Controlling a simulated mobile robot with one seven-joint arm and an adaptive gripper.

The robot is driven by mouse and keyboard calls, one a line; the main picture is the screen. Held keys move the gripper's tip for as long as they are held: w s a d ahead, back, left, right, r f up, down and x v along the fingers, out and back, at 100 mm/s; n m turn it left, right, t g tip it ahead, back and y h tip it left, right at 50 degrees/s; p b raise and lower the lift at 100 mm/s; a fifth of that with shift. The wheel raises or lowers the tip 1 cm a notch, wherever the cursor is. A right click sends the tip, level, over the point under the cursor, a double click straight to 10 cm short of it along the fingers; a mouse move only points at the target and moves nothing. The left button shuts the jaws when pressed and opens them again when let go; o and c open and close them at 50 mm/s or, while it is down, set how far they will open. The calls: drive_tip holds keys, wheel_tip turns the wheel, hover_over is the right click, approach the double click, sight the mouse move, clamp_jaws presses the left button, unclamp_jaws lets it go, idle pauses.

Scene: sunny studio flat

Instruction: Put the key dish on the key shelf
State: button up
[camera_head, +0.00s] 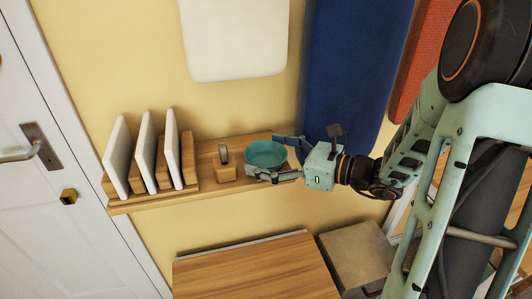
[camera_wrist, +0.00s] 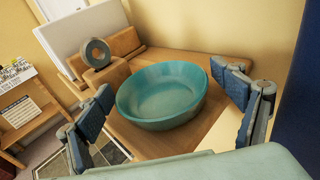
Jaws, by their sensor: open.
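The key dish (camera_head: 265,154) is a round teal bowl. It sits upright on the right part of the wooden key shelf (camera_head: 150,200) on the yellow wall. My gripper (camera_head: 272,156) is at the shelf's right end, open, with one finger on each side of the dish. In the wrist view the dish (camera_wrist: 162,95) lies between the spread fingers of my gripper (camera_wrist: 160,118), with gaps between it and the finger pads. The dish looks empty, and the shelf's wood (camera_wrist: 150,140) shows around it.
A small wooden block with a grey ring (camera_head: 224,160) stands just left of the dish. A wooden rack with several white panels (camera_head: 145,155) fills the shelf's left part. A wooden top (camera_head: 250,270) lies below. Dark blue and white hangings (camera_head: 345,70) are on the wall above.

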drive_tip(key=shift+r, duration=0.3)
drive_tip(key=p+v, duration=0.1)
drive_tip(key=v, duration=1.1)
drive_tip(key=shift+f, duration=0.15)
